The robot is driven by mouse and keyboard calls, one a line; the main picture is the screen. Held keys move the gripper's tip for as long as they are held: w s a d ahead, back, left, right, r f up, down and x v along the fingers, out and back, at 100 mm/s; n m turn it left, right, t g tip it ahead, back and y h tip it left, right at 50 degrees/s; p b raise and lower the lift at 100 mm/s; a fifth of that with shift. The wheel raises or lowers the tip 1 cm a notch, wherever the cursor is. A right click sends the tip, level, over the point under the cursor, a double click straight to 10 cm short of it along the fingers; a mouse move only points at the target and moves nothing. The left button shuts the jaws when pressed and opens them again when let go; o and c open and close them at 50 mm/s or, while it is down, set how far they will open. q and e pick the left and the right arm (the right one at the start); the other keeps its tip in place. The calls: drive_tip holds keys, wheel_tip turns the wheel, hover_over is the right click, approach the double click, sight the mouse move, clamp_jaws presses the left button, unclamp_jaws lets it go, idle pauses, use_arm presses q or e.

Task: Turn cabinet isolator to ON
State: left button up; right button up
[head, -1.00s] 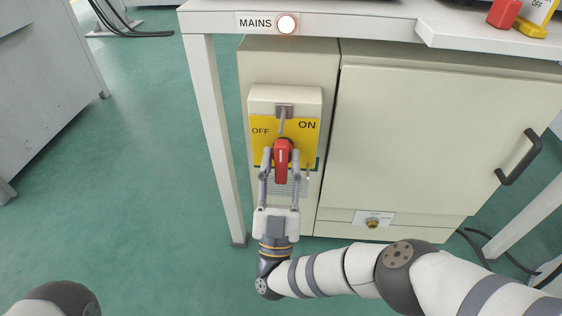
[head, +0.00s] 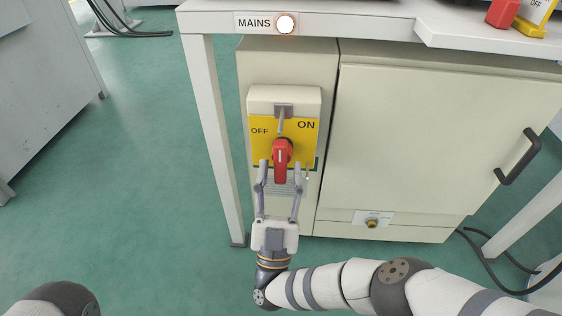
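The cabinet isolator is a cream box (head: 312,98) with a yellow plate (head: 303,147) marked OFF at left and ON at upper right. Its red handle (head: 282,157) stands upright in the picture, with a pale line along it. My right gripper (head: 280,165) is open at the handle's lower half, one finger on each side. Gaps show between the fingers and the handle, so it holds nothing. My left gripper is out of view; only a dark joint of my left arm shows at lower left.
Right of the isolator is a cream cabinet door (head: 420,140) with a black handle (head: 518,158). A white table leg (head: 213,130) stands close at left.

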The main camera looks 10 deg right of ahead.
drive_tip(key=v, duration=0.5)
drive_tip(key=shift+s+f, duration=0.1)
idle(0.3)
